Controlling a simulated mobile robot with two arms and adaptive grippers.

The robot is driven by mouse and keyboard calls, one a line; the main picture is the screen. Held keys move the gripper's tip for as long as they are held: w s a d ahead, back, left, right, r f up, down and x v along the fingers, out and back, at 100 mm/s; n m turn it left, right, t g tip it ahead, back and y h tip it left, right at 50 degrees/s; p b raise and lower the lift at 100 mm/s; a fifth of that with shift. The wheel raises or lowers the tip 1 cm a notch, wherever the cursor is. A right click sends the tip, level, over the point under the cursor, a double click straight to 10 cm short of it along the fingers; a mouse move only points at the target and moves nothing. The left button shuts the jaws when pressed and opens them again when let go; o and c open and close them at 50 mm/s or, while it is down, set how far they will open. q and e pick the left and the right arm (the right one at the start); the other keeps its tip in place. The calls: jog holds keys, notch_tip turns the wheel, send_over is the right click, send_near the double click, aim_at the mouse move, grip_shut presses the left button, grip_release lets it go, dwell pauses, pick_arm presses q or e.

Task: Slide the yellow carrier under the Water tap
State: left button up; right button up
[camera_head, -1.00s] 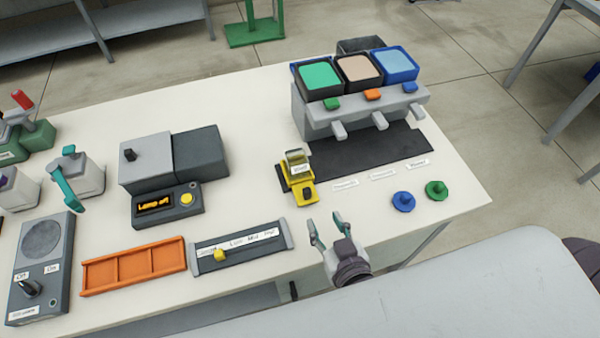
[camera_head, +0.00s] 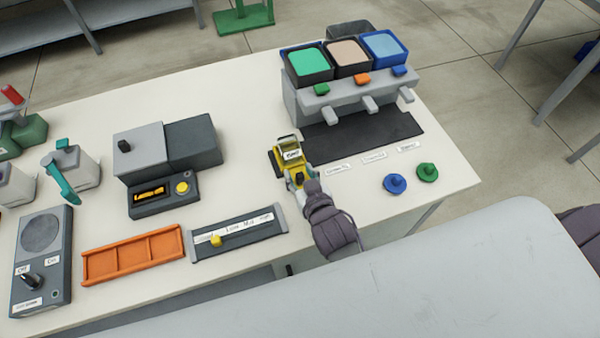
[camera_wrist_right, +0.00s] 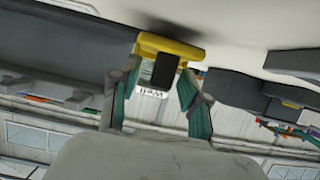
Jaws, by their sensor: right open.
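The yellow carrier (camera_head: 279,165) stands at the left end of the dark mat below the dispenser, holding a clear cup-like container with a white label (camera_head: 292,155). My right gripper (camera_head: 297,180) reaches the carrier's near side and partly hides it. In the right wrist view, the open fingers (camera_wrist_right: 157,82) are on either side of the carrier's dark front block, below its yellow top (camera_wrist_right: 168,46); contact cannot be told. The dispenser has three spouts; the right spout (camera_head: 406,95) is under the blue tank (camera_head: 384,47). The small tap labels (camera_head: 407,147) are too blurred to read surely. My left gripper is out of view.
The dark mat (camera_head: 365,133) right of the carrier is clear. A blue knob (camera_head: 395,184) and a green knob (camera_head: 427,172) stand near the right front edge. A slider panel (camera_head: 238,234), an orange tray (camera_head: 133,255) and a lamp box (camera_head: 164,196) lie to the left.

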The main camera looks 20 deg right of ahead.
grip_shut()
dwell(0.4)
